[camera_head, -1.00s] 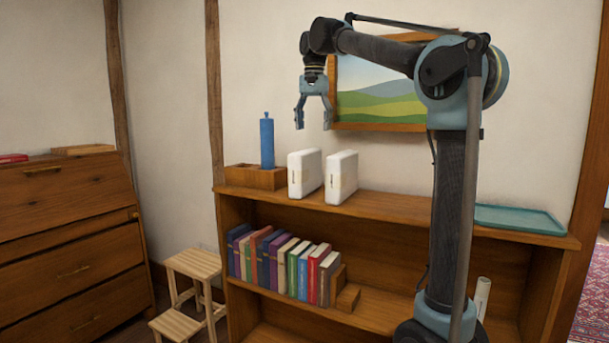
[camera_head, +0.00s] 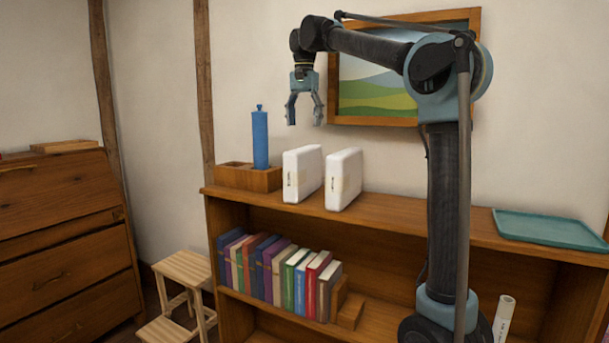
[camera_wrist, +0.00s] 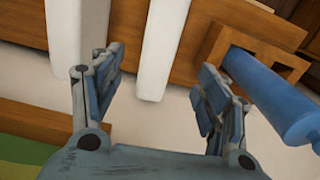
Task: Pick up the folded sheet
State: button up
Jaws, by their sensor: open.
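Two white, block-shaped folded bundles stand upright side by side on the top of the wooden bookcase, a left one (camera_head: 302,174) and a right one (camera_head: 343,179); either may be the folded sheet. A narrow gap lies between them. My gripper (camera_head: 304,121) hangs above them, fingers pointing down, open and empty, touching nothing. In the wrist view my gripper (camera_wrist: 160,68) is spread, and two long white edges of the bundles (camera_wrist: 70,45) (camera_wrist: 163,45) show beyond the fingers.
A blue cylinder (camera_head: 260,140) stands in a wooden holder (camera_head: 265,180) left of the bundles. A teal tray (camera_head: 550,230) lies at the right of the bookcase top. A framed picture (camera_head: 375,95) hangs behind my arm. Books (camera_head: 280,270) fill the shelf below; a wooden step stool (camera_head: 183,268) stands left.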

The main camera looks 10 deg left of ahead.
aim_at(303, 147)
notch_tip(303, 147, down, 8)
jog(key=shift+s+a, duration=0.15)
notch_tip(303, 147, down, 6)
jog(key=shift+s, duration=0.1)
dwell(0.4)
jog(key=shift+c, duration=0.3)
jog(key=c, duration=1.6)
